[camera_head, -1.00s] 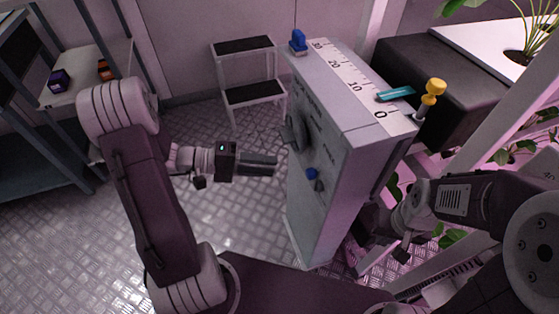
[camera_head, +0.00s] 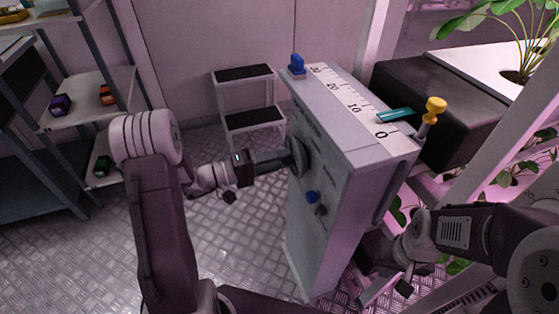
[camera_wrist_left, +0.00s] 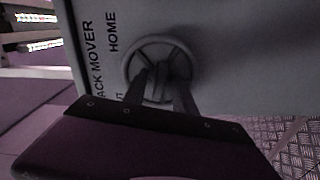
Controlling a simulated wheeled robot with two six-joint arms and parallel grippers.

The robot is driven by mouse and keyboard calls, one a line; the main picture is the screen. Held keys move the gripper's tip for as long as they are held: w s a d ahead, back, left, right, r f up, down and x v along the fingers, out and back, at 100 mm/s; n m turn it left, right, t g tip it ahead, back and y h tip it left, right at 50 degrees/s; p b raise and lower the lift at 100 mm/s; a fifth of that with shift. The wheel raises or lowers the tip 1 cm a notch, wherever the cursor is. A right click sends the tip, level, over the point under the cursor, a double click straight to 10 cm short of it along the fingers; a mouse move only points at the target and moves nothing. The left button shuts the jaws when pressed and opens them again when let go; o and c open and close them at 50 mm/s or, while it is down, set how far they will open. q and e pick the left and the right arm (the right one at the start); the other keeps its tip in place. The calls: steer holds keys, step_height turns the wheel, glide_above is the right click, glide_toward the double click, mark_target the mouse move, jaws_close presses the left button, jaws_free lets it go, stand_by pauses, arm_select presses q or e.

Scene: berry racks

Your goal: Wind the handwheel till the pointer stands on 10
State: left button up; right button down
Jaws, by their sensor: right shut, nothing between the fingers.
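The grey handwheel (camera_head: 298,157) is on the left side of a tall grey cabinet. It also shows in the left wrist view (camera_wrist_left: 133,57), with spokes and a central hub. My left gripper (camera_head: 285,161) is at the wheel. In the left wrist view its fingers (camera_wrist_left: 161,82) are apart, in front of the hub and spokes; I cannot tell whether they touch. The teal pointer (camera_head: 397,115) lies across the scale (camera_head: 345,100) on the cabinet top, its tip between 0 and 10. My right gripper (camera_head: 376,256) is shut and empty, low beside the cabinet's right side.
A yellow-topped lever (camera_head: 433,108) stands near the 0 end. A step stool (camera_head: 247,97) and shelves (camera_head: 95,120) stand behind and left. Open floor lies between.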

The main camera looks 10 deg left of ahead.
arm_select(q)
jaws_close()
steer(key=n+p, duration=1.9)
steer(key=n, duration=1.4)
stand_by(0.3)
steer(key=shift+n+p, duration=0.3)
steer(key=shift+n, duration=0.2)
